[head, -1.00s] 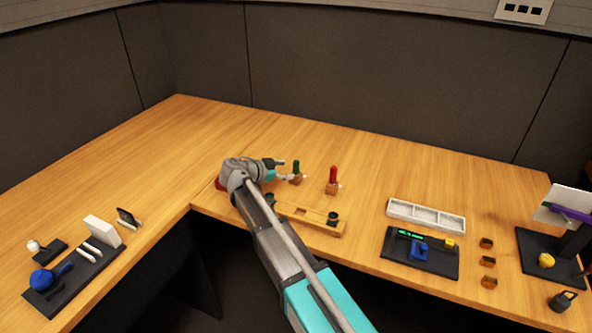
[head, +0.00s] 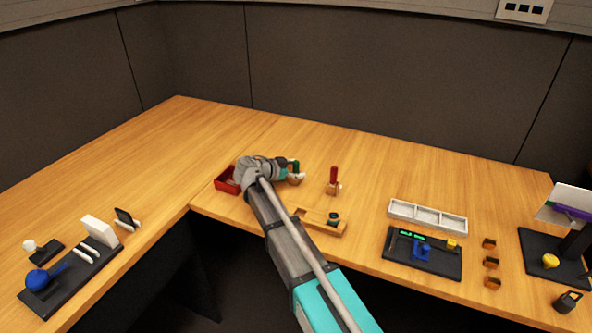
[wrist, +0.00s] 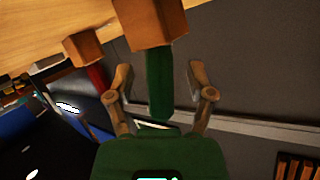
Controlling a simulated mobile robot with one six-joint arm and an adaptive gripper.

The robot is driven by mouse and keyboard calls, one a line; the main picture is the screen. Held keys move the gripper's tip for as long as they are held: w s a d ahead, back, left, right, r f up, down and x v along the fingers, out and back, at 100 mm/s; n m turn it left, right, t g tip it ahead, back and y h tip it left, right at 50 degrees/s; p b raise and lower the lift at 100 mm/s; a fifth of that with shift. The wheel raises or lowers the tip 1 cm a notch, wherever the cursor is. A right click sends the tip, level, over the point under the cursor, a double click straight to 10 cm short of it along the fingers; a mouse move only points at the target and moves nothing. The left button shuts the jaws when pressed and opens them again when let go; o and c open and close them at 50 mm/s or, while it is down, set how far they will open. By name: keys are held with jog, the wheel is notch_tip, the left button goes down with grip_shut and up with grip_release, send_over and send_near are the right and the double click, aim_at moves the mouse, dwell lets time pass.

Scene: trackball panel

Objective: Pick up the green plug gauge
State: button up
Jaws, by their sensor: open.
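The green plug gauge (head: 296,163) stands upright in a small wooden block (head: 296,179) toward the back of the desk. In the wrist view its green handle (wrist: 159,82) lies between the two fingers of my gripper (wrist: 158,78). The fingers are open, with a visible gap on each side of the handle. The wrist view is turned over, so the wooden block (wrist: 150,22) is at the top. In the head view my gripper (head: 288,170) is at the gauge, and its fingertips are hard to make out.
A red-handled gauge (head: 334,175) stands in its own block just right. A wooden fixture (head: 309,224) lies nearer the front edge, partly behind my arm. A red bin (head: 226,182) is to the left. A white tray (head: 428,228) is further right. The desk behind the gauges is clear.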

grip_shut()
jog(key=shift+r, duration=0.15)
dwell(0.4)
notch_tip(320, 180, up, 10)
jog(key=p, duration=1)
dwell(0.6)
